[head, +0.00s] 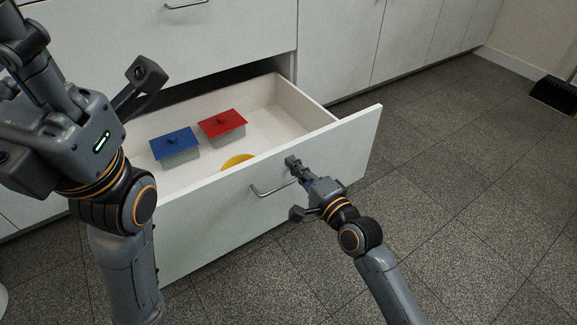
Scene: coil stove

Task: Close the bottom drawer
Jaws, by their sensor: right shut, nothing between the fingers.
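The bottom drawer (345,144) is pulled out from the white cabinet, with its front panel facing me. A metal bar handle (262,192) is on the front panel. My right gripper (291,163) is shut and empty, at the drawer front beside the right end of the handle. I cannot tell whether it touches the panel. My left arm fills the left side of the view and covers the left part of the drawer. Its fingers cannot be made out.
Inside the drawer are a container with a blue lid (176,144), one with a red lid (222,123) and a yellow round item (238,160) partly hidden by the front panel. The tiled floor (450,200) is clear to the right. A dark object (553,95) lies by the far wall.

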